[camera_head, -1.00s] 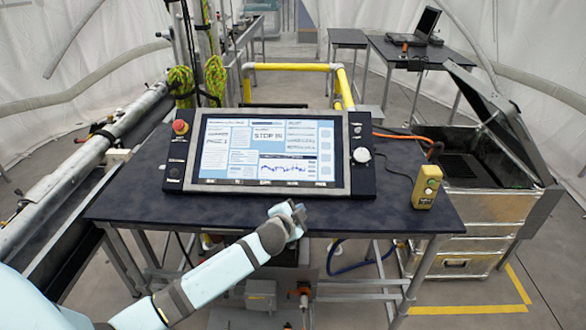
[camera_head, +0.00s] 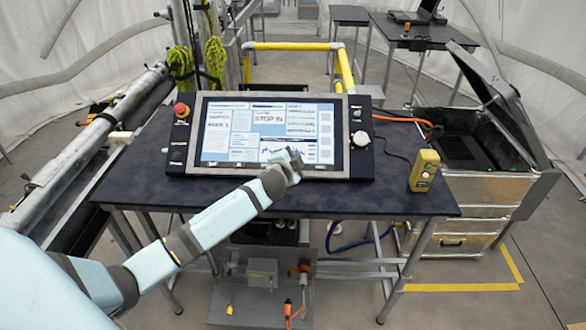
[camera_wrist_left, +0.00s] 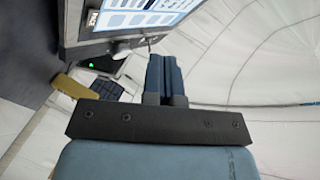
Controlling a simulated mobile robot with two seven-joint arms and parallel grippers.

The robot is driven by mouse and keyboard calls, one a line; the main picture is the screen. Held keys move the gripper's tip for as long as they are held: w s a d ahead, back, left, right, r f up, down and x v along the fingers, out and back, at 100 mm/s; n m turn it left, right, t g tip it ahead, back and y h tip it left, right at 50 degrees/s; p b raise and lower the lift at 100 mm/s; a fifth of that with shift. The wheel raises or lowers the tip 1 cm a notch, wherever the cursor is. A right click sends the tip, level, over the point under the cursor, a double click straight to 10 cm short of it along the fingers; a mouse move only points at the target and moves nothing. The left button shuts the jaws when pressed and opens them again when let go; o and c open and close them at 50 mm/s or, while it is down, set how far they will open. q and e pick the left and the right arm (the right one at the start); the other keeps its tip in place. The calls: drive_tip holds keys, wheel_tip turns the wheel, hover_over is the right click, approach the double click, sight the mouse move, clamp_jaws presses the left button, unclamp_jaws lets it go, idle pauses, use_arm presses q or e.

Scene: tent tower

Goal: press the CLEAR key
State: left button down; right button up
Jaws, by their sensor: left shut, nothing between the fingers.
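The control console (camera_head: 350,165) stands on the dark table with its screen (camera_head: 225,140) lit, showing "STOP IN" and several light blue panels. No label reading CLEAR can be made out; small marks run along the screen's lower edge. My left gripper (camera_head: 294,159) is over the screen's lower right part, and its arm covers some of the lower edge. I cannot tell whether it touches. In the left wrist view its two fingers (camera_wrist_left: 162,60) are together and empty, with the console's screen (camera_wrist_left: 150,12) beyond them at the top. My right gripper is out of view.
A red stop button (camera_head: 181,109) is at the console's left and a white knob (camera_head: 361,138) at its right. A yellow control box (camera_head: 424,170) stands on the table's right side. An open metal case (camera_head: 480,185) is beyond. The table's front strip (camera_head: 340,198) is clear.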

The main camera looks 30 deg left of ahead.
use_arm(q)
drive_tip(key=f+b, duration=0.1)
drive_tip(key=w+a+f+b, duration=0.1)
drive_tip(key=f, duration=0.1)
drive_tip(key=w+f+b, duration=0.1)
drive_tip(key=b, duration=0.1)
drive_tip(key=shift+w+a+f, duration=0.25)
drive_tip(key=shift+a+f, duration=0.05)
drive_tip(key=shift+f, duration=0.1)
drive_tip(key=shift+w+a+f+b, duration=0.2)
drive_tip(key=shift+w+f+b, duration=0.25)
drive_tip(key=shift+f+b, duration=0.15)
drive_tip(key=shift+w+a+f, duration=0.15)
drive_tip(key=shift+w+f, duration=0.05)
idle(0.5)
drive_tip(key=shift+f, duration=0.1)
idle(0.4)
drive_tip(key=shift+w+a+f+b, duration=0.1)
drive_tip(key=shift+w+f+b, duration=0.15)
drive_tip(key=shift+b, duration=0.1)
